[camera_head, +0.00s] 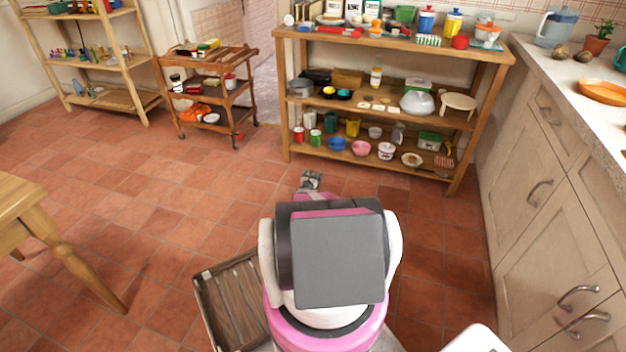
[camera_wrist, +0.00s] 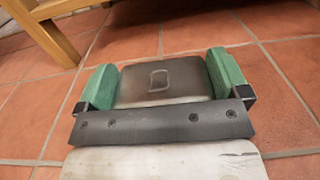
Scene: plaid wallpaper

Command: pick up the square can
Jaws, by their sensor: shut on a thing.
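The square can (camera_wrist: 165,88) is flat, dark grey and metallic, with a raised ring-like mark on its face, in the wrist view. My gripper (camera_wrist: 164,72) has a green pad against each side of the can and is shut on it. In the head view my gripper (camera_head: 311,180) is small, beyond my arm, above the tiled floor in front of the middle shelf. The can cannot be made out clearly there. I cannot tell whether the can touches the floor.
A wooden shelf (camera_head: 400,119) full of dishes and cans stands ahead. A wooden cart (camera_head: 207,92) and another shelf (camera_head: 110,65) are at left. A table (camera_head: 40,215) is at near left, a counter (camera_head: 560,100) at right.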

